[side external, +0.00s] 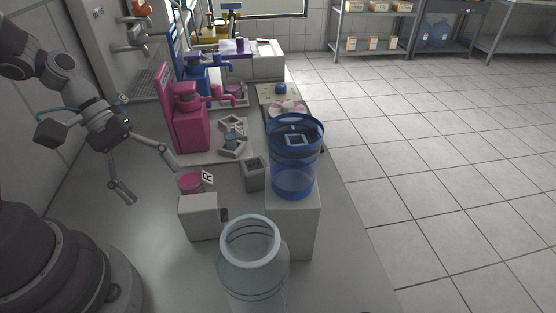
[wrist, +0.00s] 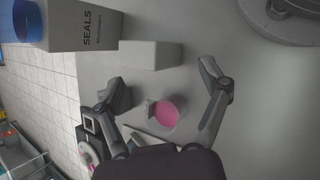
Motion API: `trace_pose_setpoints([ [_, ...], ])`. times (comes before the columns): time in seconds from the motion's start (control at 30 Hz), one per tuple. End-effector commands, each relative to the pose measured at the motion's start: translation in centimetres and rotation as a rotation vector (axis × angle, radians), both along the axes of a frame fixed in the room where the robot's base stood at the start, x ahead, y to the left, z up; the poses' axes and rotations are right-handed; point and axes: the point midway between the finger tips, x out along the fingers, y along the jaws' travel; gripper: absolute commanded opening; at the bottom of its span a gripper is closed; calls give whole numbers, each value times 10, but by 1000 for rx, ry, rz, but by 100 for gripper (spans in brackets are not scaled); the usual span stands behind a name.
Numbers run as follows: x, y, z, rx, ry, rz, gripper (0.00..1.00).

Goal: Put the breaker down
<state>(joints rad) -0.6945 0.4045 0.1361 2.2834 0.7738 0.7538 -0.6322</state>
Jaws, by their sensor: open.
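A small clear beaker with pink liquid (side external: 190,184) stands upright on the grey counter, behind a pale block. It also shows in the wrist view (wrist: 166,113), between my two spread fingers and apart from both. My gripper (side external: 150,184) is open and empty, to the left of the beaker in the side view. One fingertip appears close to the beaker there. The gripper's open fingers also show in the wrist view (wrist: 163,88). The beaker's lower part is partly hidden by the pale block in the side view.
The pale block (side external: 198,218) stands in front of the beaker. A blue clear container (side external: 294,180) sits on a white box (side external: 293,225) labelled SEALS. A large clear jar (side external: 253,265) stands in front. A pink pump unit (side external: 190,125) stands behind. The counter at left is clear.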

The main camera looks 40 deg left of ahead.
Motion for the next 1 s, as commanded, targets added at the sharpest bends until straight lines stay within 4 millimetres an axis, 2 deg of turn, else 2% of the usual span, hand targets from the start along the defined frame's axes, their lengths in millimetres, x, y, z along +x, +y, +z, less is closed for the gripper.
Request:
trace_pose_setpoints([
  [0.1,-4,0,-20,-296,146,298,75],
  [0.2,-5,0,-28,-541,237,527,75],
  [0.3,-5,1,-31,-733,294,692,75],
  [0.4,-4,3,-31,-843,323,779,75],
  [0.47,-2,1,-31,-876,328,801,75],
  [0.67,12,-21,-36,-887,333,804,75],
  [0.9,34,-55,-44,-883,334,801,75],
  [1.0,37,-59,-46,-881,333,804,75],
])
